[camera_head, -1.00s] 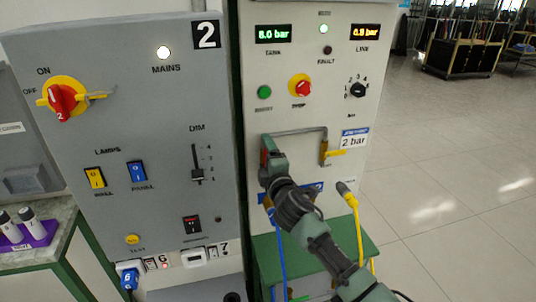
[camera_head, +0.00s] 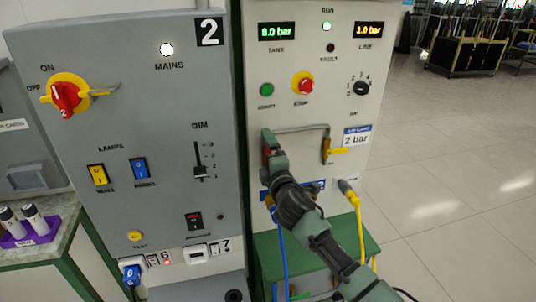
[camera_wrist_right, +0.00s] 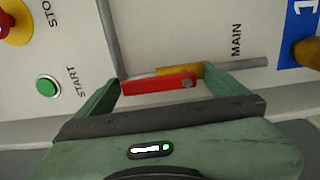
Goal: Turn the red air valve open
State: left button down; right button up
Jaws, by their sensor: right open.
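The red valve lever (camera_wrist_right: 158,85) lies between the two fingers of my right gripper (camera_wrist_right: 165,79) in the right wrist view. The fingers stand apart, with one near each end of the lever. The lever runs roughly along the grey pipe (camera_wrist_right: 240,65), in front of a yellow valve part (camera_wrist_right: 180,70). In the head view, my right gripper (camera_head: 272,142) is at the left pipe of the white panel, and a bit of red shows beside it. The gripper hides most of the valve there. My left gripper is not in view.
The white panel (camera_head: 310,100) has a tank display (camera_head: 277,31), a line display (camera_head: 369,30) reading 1.0 bar, and a yellow-handled valve (camera_head: 331,152). Blue (camera_head: 283,262) and yellow (camera_head: 357,220) hoses hang below.

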jog(key=v, duration=0.7)
jog(key=shift+s+b, duration=0.35)
jog(key=shift+b, duration=0.1)
jog(key=shift+d, duration=0.1)
